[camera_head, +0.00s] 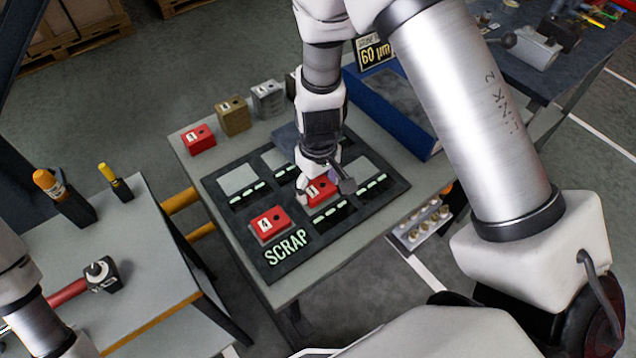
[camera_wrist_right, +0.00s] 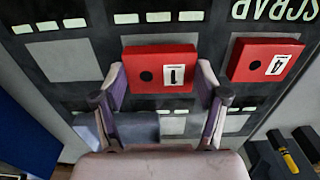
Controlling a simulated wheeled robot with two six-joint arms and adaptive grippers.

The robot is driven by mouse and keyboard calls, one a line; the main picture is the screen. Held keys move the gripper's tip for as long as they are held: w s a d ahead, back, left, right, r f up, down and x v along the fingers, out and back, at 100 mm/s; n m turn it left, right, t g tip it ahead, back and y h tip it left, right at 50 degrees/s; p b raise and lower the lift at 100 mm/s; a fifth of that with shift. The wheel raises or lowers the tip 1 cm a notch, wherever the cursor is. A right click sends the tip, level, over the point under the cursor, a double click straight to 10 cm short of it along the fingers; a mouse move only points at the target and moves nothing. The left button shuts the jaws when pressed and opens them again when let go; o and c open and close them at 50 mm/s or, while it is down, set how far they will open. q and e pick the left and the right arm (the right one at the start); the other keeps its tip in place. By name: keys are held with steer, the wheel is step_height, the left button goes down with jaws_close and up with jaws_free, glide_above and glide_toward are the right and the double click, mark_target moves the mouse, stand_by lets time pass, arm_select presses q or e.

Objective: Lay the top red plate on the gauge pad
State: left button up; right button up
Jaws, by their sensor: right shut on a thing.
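My right gripper (camera_head: 322,182) is shut on a red plate marked 1 (camera_head: 320,194) over the front of a black mat (camera_head: 277,262). In the right wrist view the fingers (camera_wrist_right: 162,85) sit at both ends of this plate (camera_wrist_right: 160,76). I cannot tell whether the plate touches the mat. A second red plate marked 4 (camera_head: 269,222) lies beside it, by the word SCRAP. A flat blue-grey slab (camera_head: 290,136) lies behind the gripper, partly hidden. No pad is legibly labelled as the gauge pad. My left gripper is out of view.
Red (camera_head: 198,139), tan (camera_head: 232,116) and grey (camera_head: 268,98) blocks stand along the table's back left edge. A blue bin (camera_head: 395,105) stands at the right. Bare grey pads (camera_head: 237,180) and (camera_head: 362,170) show on the mat. A hammer (camera_head: 92,278) lies on the left bench.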

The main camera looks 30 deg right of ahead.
steer(key=shift+r, duration=0.1)
steer(key=shift+f+b, duration=0.35)
steer(key=shift+f, duration=0.05)
steer(key=shift+f+b, duration=0.3)
steer(key=shift+f, duration=0.1)
steer(key=o, duration=1.6)
steer(key=shift+s, duration=0.1)
steer(key=shift+r, duration=0.1)
step_height(320, 180, up, 12)
